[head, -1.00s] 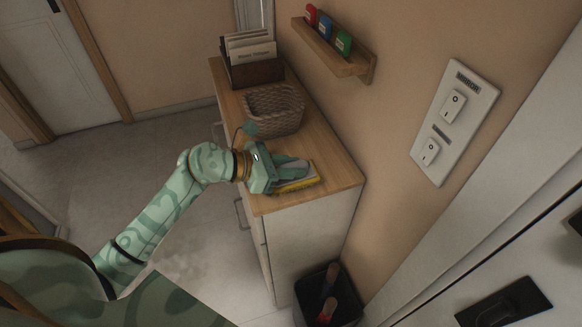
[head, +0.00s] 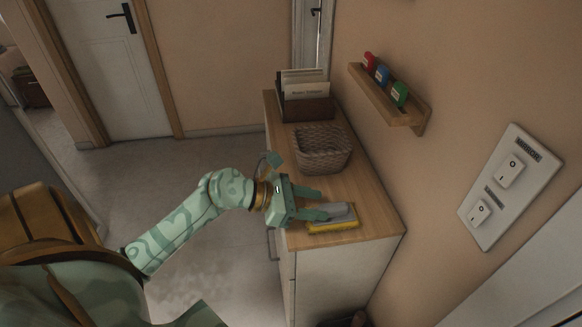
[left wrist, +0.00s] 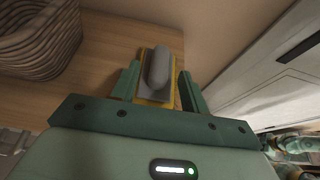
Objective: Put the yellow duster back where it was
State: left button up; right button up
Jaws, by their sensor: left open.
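The yellow duster (head: 333,226) lies on the wooden cabinet top near its front end. It has a grey back with a raised grip and a yellow underside. My left gripper (head: 322,205) is open at the duster. In the left wrist view the duster (left wrist: 158,72) sits between the two green fingers of the gripper (left wrist: 158,88), with a visible gap on the right side. I cannot tell whether the left finger touches it. My right gripper is not in view.
A woven basket (head: 323,151) and a letter holder with cards (head: 305,104) stand farther back on the cabinet top (head: 372,212). A wall shelf (head: 388,98) holds red, blue and green items. A switch panel (head: 509,187) is on the right wall. Floor is clear left of the cabinet.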

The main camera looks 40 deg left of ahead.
pick_arm(q)
jog(key=v, duration=0.7)
jog(key=shift+s, duration=0.15)
